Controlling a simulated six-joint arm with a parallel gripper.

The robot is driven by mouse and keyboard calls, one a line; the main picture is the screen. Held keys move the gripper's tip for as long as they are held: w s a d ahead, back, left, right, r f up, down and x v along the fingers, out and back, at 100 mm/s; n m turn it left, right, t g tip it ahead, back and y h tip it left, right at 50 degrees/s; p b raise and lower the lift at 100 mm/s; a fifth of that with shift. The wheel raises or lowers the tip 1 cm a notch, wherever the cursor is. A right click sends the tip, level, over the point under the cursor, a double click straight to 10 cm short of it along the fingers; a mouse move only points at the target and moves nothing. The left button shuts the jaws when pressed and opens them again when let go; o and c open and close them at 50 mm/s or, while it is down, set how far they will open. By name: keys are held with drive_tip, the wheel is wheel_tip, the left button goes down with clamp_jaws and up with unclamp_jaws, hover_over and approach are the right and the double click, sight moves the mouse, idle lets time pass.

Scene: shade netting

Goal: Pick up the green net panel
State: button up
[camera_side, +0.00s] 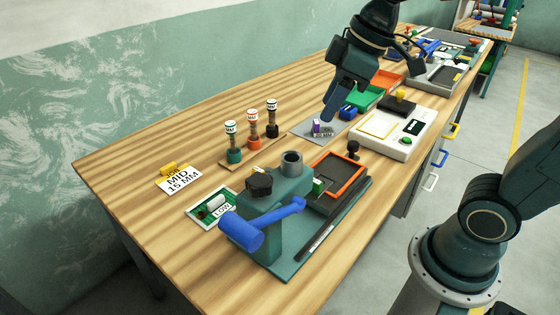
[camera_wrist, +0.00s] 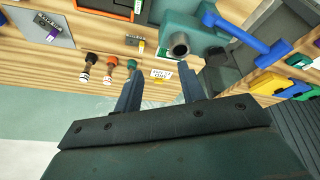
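No mesh is clear enough to name the green net panel for sure. A flat green piece (camera_side: 366,97) lies beside an orange one past my gripper in the side view. A green-edged rectangle with a "LOW" label (camera_side: 213,207) lies left of the bench press. My gripper (camera_side: 331,116) is above the bench near the grey pad (camera_side: 316,134), pointing down. In the wrist view its two fingers (camera_wrist: 160,88) stand apart with nothing held between them. Small objects show beyond the fingertips, including a white label card (camera_wrist: 161,75).
A teal press (camera_side: 285,190) with a blue handle (camera_side: 262,222) stands at the front, beside an orange-framed dark plate (camera_side: 338,178). Several items crowd the bench: three capped stampers (camera_side: 253,130), a white machine (camera_side: 394,130) and a "MID 15 MM" card (camera_side: 178,180).

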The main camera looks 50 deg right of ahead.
drive_tip(key=w+a+f+n+g+y, duration=0.1)
drive_tip(key=w+a+f+n+g, duration=0.1)
drive_tip(key=w+f+n, duration=0.4)
drive_tip(key=w+a+f+n+g+y, duration=0.2)
drive_tip(key=w+a+f+n, duration=0.2)
drive_tip(key=w+f, duration=0.5)
drive_tip(key=w+n, duration=0.2)
drive_tip(key=w, duration=0.4)
drive_tip(key=shift+w+a, duration=0.2)
drive_tip(key=shift+w, duration=0.15)
drive_tip(key=shift+f, duration=0.1)
hover_over(216, 199)
drive_tip(key=d, duration=0.3)
drive_tip(key=shift+a+f, duration=0.15)
drive_tip(key=shift+f, duration=1.75)
drive_tip(key=shift+a+f, duration=0.1)
drive_tip(key=shift+f, duration=1.8)
drive_tip(key=shift+f, duration=0.1)
drive_tip(key=shift+x, duration=2.55)
